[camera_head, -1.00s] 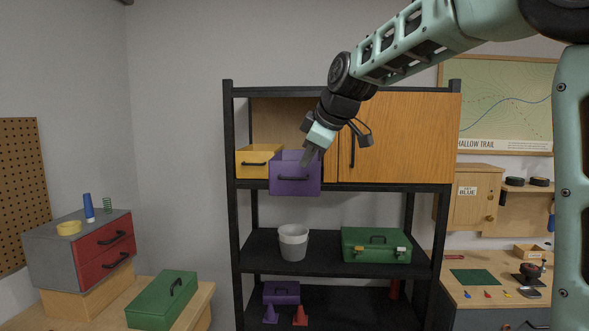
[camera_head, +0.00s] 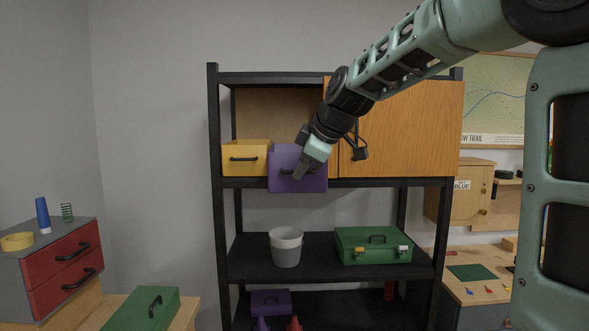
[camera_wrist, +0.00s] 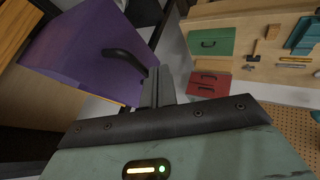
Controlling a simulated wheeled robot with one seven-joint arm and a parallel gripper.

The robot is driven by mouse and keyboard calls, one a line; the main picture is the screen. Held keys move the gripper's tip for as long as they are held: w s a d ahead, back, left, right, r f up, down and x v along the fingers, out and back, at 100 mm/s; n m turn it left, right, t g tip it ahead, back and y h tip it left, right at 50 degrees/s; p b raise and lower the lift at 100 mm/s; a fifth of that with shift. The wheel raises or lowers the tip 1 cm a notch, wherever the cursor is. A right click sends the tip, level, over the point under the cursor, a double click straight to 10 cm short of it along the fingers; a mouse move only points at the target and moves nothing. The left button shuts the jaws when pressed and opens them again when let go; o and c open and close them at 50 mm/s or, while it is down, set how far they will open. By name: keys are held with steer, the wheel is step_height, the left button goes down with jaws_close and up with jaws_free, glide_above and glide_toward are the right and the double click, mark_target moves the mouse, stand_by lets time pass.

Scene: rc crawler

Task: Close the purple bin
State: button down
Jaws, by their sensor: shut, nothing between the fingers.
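The purple bin (camera_head: 314,183) is on the upper shelf of the black rack, right beside the yellow bin (camera_head: 246,151). It juts out in front of the yellow bin's face and has a black handle. It also shows in the wrist view (camera_wrist: 92,45), tilted, with its handle near my fingers. My gripper (camera_head: 298,175) is shut and empty. In the head view it overlaps the purple bin's front and hides part of the handle. In the wrist view the closed fingers (camera_wrist: 156,88) are beside the handle end; I cannot tell whether they touch.
An orange wooden cabinet door (camera_head: 410,130) stands right of the bins. Below, the middle shelf holds a grey bucket (camera_head: 286,250) and a green toolbox (camera_head: 362,252). A red-drawer chest (camera_head: 62,258) stands at left. The space in front of the rack is open.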

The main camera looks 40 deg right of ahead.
stand_by(0.4)
steer(key=w+d, duration=0.4)
steer(key=w, duration=0.2)
steer(key=w+d+p, duration=0.1)
steer(key=w+d, duration=0.3)
steer(key=w, duration=0.2)
steer(key=w+d, duration=0.4)
steer(key=w, duration=0.1)
steer(key=shift+w+p, duration=0.4)
steer(key=shift+r, duration=0.1)
